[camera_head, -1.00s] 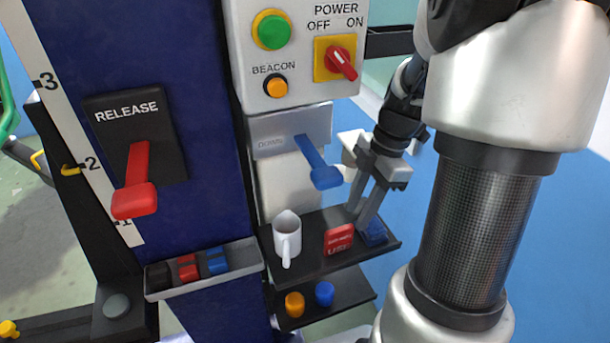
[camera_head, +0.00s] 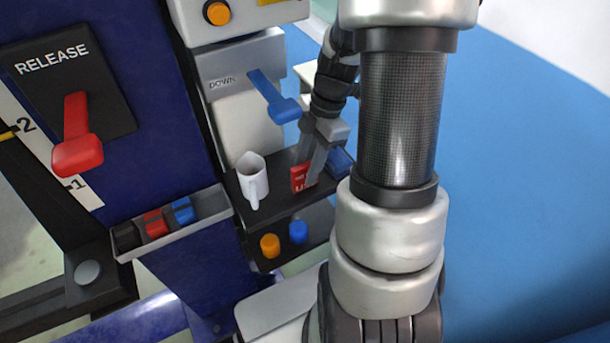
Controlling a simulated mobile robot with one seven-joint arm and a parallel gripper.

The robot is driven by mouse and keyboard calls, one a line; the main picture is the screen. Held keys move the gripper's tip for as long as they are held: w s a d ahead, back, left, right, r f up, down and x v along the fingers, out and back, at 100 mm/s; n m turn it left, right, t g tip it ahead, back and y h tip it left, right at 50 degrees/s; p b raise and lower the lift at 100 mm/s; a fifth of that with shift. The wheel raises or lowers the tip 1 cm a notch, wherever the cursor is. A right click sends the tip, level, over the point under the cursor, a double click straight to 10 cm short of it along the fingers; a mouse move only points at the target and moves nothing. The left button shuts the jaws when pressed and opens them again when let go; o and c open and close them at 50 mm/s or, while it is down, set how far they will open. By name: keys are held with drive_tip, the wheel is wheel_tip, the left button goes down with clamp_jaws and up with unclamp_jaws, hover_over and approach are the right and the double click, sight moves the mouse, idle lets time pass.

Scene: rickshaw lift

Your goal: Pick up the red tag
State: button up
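The red tag (camera_head: 297,179) with white lettering stands on the upper black shelf (camera_head: 272,205), right of the white mug. My gripper (camera_head: 309,172) reaches down to the tag from above, its two fingers apart. One finger covers the tag's right part. The other comes down at the tag's upper edge, seemingly behind it. I cannot see clearly whether either finger touches the tag. The tag looks upright on the shelf.
The white mug (camera_head: 252,180) stands close left of the tag, and a blue object (camera_head: 340,161) lies to its right. The blue DOWN lever (camera_head: 275,98) juts out above the shelf. An orange knob (camera_head: 270,245) and a blue knob (camera_head: 298,231) sit on the lower shelf.

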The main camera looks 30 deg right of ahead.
clamp_jaws()
drive_tip(key=shift+r, duration=0.15)
